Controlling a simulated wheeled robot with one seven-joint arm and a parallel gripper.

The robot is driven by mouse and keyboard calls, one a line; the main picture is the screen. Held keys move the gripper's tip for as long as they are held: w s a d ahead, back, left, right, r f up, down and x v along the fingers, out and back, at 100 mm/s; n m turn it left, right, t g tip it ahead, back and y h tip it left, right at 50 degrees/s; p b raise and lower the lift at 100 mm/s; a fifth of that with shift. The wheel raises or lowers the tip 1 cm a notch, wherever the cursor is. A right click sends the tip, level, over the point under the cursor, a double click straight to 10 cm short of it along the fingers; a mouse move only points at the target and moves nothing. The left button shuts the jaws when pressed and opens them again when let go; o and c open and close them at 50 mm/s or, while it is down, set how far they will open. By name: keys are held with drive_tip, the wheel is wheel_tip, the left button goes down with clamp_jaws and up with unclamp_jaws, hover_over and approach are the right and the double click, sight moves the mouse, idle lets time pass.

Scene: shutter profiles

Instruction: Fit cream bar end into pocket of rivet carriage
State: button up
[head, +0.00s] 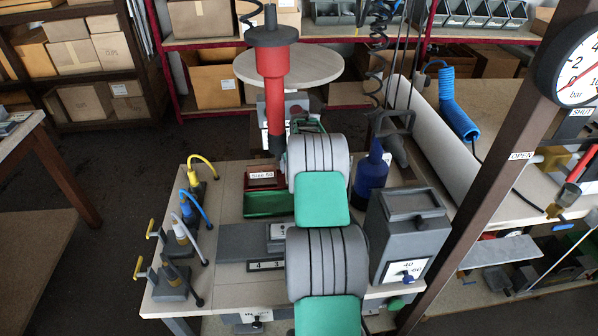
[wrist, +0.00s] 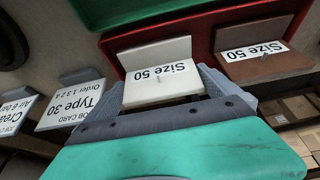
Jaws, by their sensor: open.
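My gripper (wrist: 162,90) shows in the wrist view with its grey fingers apart, one on each side of a cream bar end (wrist: 157,52). The cream piece has an upright plate and a flat part labelled "Size 50". Whether the fingers touch it cannot be told. In the head view my own arm hides the gripper and the cream piece. A grey fixture with numbered labels (head: 243,240), which looks like the rivet carriage, lies on the bench left of my arm. Its pocket is partly hidden by my arm.
A red tray (wrist: 230,12) holds a brown "Size 50" piece (wrist: 262,66); a green tray (head: 268,204) lies beside it. A red column (head: 273,85) rises behind.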

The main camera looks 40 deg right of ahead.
drive_tip(key=shift+c, duration=0.4)
drive_tip(key=c, duration=1.1)
